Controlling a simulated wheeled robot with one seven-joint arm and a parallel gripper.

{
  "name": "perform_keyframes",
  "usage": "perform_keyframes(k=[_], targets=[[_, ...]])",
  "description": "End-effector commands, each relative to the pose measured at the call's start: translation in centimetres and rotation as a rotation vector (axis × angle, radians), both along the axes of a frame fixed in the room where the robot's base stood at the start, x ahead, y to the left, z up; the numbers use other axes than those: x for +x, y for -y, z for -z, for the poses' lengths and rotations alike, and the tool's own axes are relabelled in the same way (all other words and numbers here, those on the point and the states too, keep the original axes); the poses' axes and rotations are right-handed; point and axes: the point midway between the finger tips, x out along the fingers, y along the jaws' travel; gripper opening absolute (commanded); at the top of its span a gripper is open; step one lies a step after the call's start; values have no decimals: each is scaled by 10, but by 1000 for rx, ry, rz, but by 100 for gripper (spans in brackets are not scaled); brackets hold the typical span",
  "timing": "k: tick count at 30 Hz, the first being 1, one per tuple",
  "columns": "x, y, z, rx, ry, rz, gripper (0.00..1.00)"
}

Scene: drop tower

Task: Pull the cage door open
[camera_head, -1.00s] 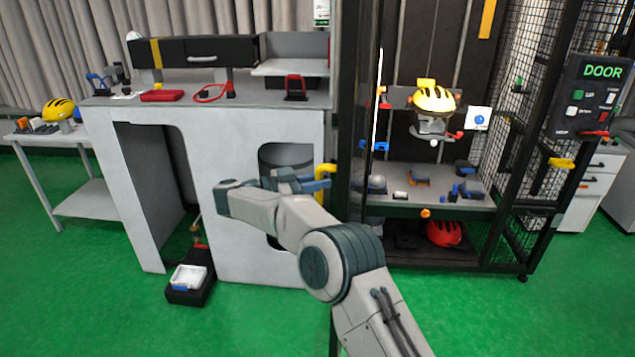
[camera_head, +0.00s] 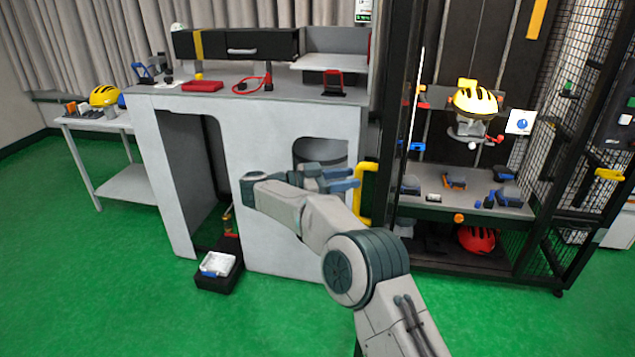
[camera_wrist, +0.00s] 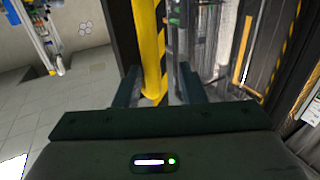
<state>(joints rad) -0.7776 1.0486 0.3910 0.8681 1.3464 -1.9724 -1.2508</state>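The cage (camera_head: 400,60) is a tall dark frame with mesh at right. A yellow upright handle (camera_head: 367,192) is on its left front post. I cannot make out the door's panel clearly. My gripper (camera_head: 345,181) is level with the handle, just left of it in the head view. In the wrist view, my gripper (camera_wrist: 157,76) has its two dark fingers spread apart. Whether the fingertips reach past the bar is unclear.
A grey workbench (camera_head: 255,110) stands left of the cage, close beside my gripper. A black box with a white tray (camera_head: 217,264) sits on the floor before it. Another yellow handle (camera_head: 609,174) is on the mesh at right. The green floor (camera_head: 110,300) is clear at front left.

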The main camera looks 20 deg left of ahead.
Motion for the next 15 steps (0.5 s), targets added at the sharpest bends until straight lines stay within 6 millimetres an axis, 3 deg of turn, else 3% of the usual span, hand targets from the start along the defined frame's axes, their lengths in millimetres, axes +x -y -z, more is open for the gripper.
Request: perform_keyframes(k=[6,15], targets=[[-31,-40,2,0,3,-4,37],[-56,-73,0,1,3,-1,37]])
